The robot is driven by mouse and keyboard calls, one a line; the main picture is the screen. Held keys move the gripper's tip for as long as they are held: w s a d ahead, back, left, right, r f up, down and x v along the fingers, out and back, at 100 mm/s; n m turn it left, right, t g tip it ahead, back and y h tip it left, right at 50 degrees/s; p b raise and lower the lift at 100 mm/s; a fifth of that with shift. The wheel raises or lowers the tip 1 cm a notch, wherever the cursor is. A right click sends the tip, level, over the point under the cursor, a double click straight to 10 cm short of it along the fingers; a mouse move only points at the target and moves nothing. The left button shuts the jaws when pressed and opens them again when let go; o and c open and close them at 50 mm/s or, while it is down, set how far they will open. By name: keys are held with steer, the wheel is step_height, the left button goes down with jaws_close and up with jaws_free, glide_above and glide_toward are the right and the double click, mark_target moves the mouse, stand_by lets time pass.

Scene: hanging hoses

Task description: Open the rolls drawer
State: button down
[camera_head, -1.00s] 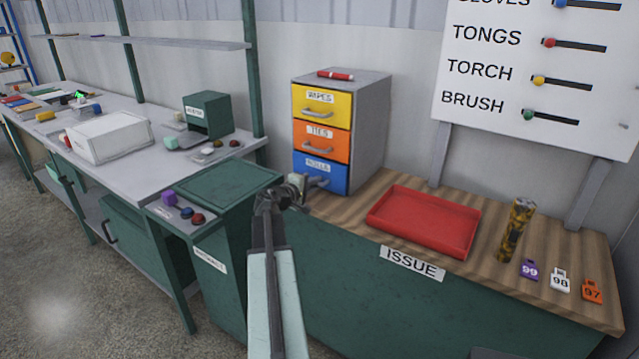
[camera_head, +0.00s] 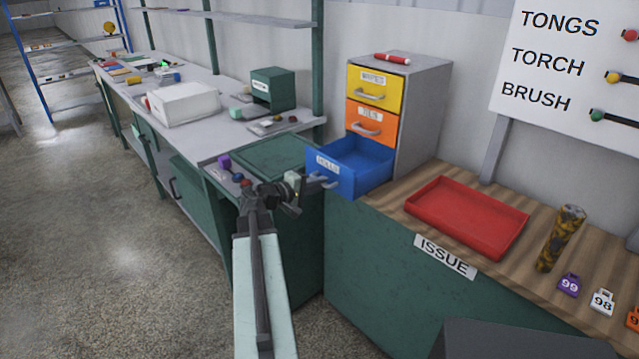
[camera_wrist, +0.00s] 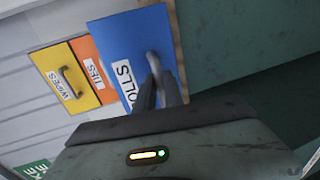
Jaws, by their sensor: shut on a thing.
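The blue rolls drawer (camera_head: 350,168) is the lowest of three in a grey cabinet (camera_head: 425,110). It stands pulled well out, and its inside shows empty where visible. My gripper (camera_head: 312,186) is at the drawer's front, shut on the drawer's grey handle (camera_wrist: 154,64). In the wrist view the dark fingers (camera_wrist: 160,94) meet at the handle, in front of the blue face with its label (camera_wrist: 126,82). The yellow wipes drawer (camera_head: 373,84) and the orange ties drawer (camera_head: 370,122) above are closed.
A red tray (camera_head: 466,216) lies on the wooden counter right of the cabinet. A patterned cylinder (camera_head: 560,238) and numbered tags stand further right. A red marker (camera_head: 392,58) lies on the cabinet.

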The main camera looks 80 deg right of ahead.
steer(key=shift+d+r, duration=0.1)
steer(key=shift+d, duration=0.1)
steer(key=c, duration=1.5)
jaws_free()
steer(key=shift+o, duration=0.2)
steer(key=shift+s, duration=0.1)
steer(key=shift+a, duration=0.1)
steer(key=p+v, duration=0.1)
steer(key=v, duration=0.6)
steer(key=shift+a+p, duration=0.3)
